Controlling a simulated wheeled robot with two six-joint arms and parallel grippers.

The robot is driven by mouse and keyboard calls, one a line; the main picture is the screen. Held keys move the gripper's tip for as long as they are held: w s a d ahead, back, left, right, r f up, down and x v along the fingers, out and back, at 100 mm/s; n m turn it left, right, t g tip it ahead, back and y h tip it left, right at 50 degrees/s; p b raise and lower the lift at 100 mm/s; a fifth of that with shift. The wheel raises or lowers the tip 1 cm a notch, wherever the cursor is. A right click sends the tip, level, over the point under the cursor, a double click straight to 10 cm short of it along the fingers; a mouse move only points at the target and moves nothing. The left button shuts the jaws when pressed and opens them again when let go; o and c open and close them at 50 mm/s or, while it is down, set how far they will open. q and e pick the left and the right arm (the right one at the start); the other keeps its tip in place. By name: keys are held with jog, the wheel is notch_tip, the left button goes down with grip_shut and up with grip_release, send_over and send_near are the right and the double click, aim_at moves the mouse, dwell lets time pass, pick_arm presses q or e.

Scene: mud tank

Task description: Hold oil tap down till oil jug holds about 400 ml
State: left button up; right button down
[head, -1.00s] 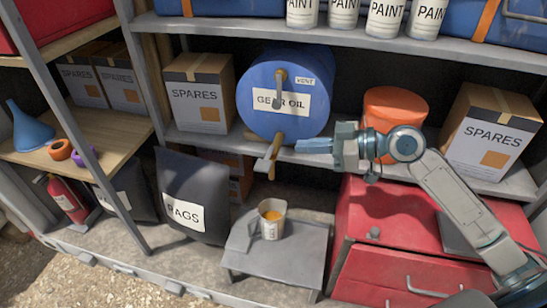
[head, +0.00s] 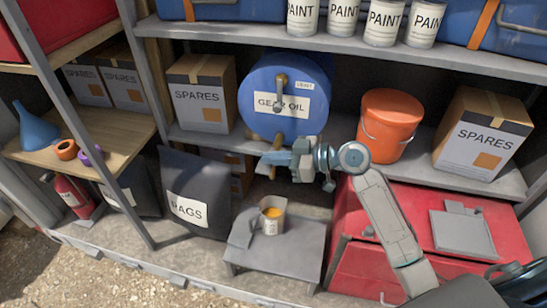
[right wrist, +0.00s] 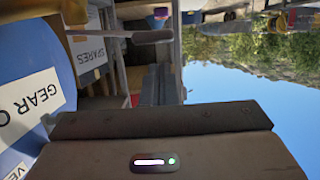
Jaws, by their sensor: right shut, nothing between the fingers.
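The blue gear oil drum (head: 308,119) lies on the middle shelf, and its side fills the left of the right wrist view (right wrist: 28,65). The brown oil tap (head: 252,136) sticks out low on its front, partly hidden by my right gripper. My right gripper (head: 266,161) is shut and empty, in front of and just below the tap; I cannot tell whether it touches it. The oil jug (head: 270,228) stands upright on a small grey stand (head: 283,250) below, with orange oil inside. Its level against any marks is too small to read. My left gripper is out of view.
A vent lever (head: 281,86) is on the drum's upper front. An orange bucket (head: 389,125) stands right of the drum, and SPARES boxes (head: 201,95) stand on both sides.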

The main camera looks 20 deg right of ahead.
jog(key=shift+f, duration=0.85)
